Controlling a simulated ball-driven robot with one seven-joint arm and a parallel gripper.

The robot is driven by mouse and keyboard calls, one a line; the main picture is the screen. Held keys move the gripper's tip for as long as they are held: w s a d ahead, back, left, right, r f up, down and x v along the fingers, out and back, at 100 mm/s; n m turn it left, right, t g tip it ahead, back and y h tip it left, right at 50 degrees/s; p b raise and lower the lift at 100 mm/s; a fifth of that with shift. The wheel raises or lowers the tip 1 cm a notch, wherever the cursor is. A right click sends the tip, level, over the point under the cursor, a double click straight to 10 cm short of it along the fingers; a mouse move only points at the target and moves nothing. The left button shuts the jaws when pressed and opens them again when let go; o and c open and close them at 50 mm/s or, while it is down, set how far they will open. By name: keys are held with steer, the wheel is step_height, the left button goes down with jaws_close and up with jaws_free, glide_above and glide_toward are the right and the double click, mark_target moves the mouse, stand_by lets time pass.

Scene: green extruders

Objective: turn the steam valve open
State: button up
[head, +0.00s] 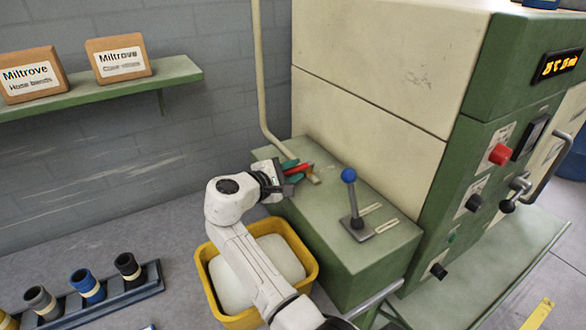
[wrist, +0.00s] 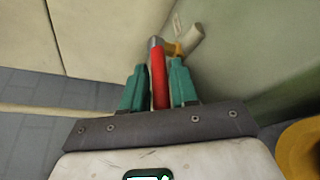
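The steam valve's red lever handle (head: 301,168) sits at the lower end of the pale pipe, just above the green cabinet top. My gripper (head: 291,172) is at this handle, with its green fingers on either side of it. In the wrist view the red handle (wrist: 159,78) runs lengthwise between the two fingertips (wrist: 158,84), close to both. I cannot tell whether the fingers press on it. The grey valve end and a small yellow part (wrist: 179,50) show beyond the fingertips.
A lever with a blue knob (head: 349,176) stands on the green cabinet (head: 335,240) right of my gripper. A yellow bin (head: 205,265) with white contents stands below my arm. The cream machine (head: 370,75) rises behind. A green shelf (head: 110,90) holds two boxes at left.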

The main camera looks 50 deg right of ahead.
steer(key=shift+d, duration=0.2)
jaws_close()
stand_by(0.4)
